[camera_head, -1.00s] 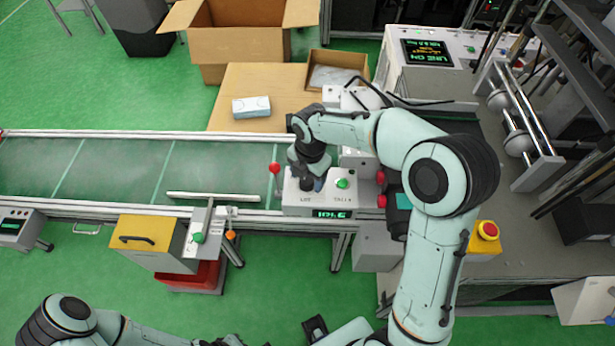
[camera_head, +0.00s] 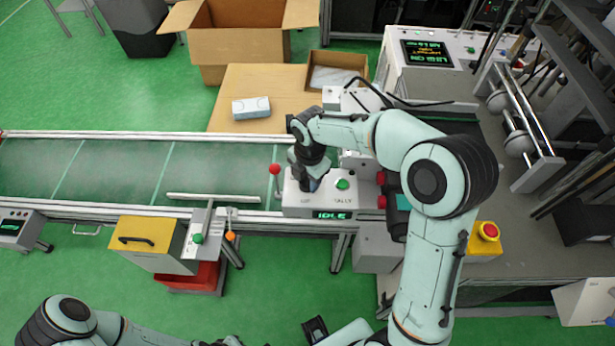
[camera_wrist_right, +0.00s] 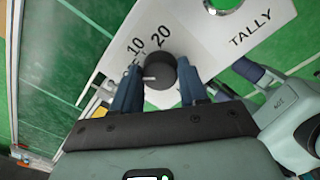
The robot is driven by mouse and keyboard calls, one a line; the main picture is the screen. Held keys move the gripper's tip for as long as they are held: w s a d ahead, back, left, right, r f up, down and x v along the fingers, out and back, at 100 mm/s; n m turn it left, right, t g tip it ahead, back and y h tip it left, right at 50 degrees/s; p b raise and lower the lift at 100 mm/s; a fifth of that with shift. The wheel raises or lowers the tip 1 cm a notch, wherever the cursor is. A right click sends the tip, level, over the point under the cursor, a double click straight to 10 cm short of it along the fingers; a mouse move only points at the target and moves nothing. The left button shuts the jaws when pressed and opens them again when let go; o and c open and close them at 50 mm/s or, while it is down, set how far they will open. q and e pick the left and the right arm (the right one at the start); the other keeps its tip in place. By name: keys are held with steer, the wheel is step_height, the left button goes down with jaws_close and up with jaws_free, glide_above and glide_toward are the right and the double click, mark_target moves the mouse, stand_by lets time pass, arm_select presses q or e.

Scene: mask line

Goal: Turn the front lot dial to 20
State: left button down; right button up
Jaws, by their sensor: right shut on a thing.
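The front lot dial is a round black knob (camera_wrist_right: 161,73) on a white panel (camera_wrist_right: 205,35), seen in the right wrist view. Its white pointer mark faces left, towards the smallest, partly hidden label beside the 10. The 20 is printed above the knob. My right gripper (camera_wrist_right: 160,90) has one blue finger on each side of the knob and is shut on it. In the head view my right gripper (camera_head: 309,183) reaches down onto the white control box (camera_head: 318,201) and hides the dial.
A green button (camera_head: 342,184) marked TALLY is right of the dial. A red ball-topped lever (camera_head: 275,169) stands to the left. The box display (camera_head: 331,215) reads IDLE. The conveyor belt (camera_head: 120,170) runs left. A yellow box with a red button (camera_head: 488,232) stands at right.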

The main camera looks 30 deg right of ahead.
mark_target(305, 183)
steer(key=m, duration=0.9)
steer(key=shift+a+m+b, duration=0.1)
steer(key=shift+m+b, duration=0.2)
steer(key=m, duration=0.4)
steer(key=shift+m+h, duration=0.3)
steer(key=m, duration=0.4)
steer(key=shift+a+m, duration=0.1)
steer(key=shift+m, duration=0.2)
steer(key=o, duration=1)
steer(key=shift+o, duration=0.2)
steer(key=shift+r, duration=0.1)
step_height(305, 183, up, 13)
steer(key=p, duration=0.1)
steer(key=shift+a, duration=0.3)
